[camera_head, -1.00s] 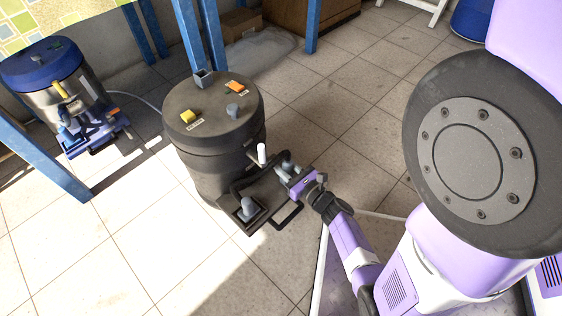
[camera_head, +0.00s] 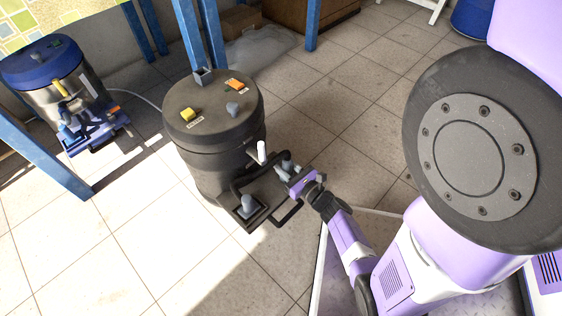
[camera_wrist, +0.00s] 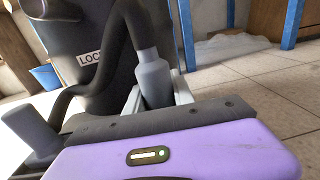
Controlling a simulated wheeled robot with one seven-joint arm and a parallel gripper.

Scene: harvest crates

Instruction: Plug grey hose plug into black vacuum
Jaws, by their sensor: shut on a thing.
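The black vacuum (camera_head: 203,165) stands upright on the tiled floor at centre left in the head view. Its dark body with a white label also shows in the wrist view (camera_wrist: 103,85). My gripper (camera_head: 287,167) is at the right side of the vacuum, above its low black platform. In the wrist view its light grey fingers are shut around the grey hose plug (camera_wrist: 153,75). A black hose runs up from the plug. The plug's lower end is hidden behind my gripper's body. Another grey, plug-like piece (camera_head: 247,204) stands at the platform's front corner, also visible at left in the wrist view (camera_wrist: 30,132).
The vacuum's lid carries a yellow block (camera_head: 189,115), an orange piece (camera_head: 235,85) and a grey knob (camera_head: 233,109). A blue-lidded vacuum (camera_head: 55,85) and blue posts (camera_head: 188,35) stand left. The floor in front is clear.

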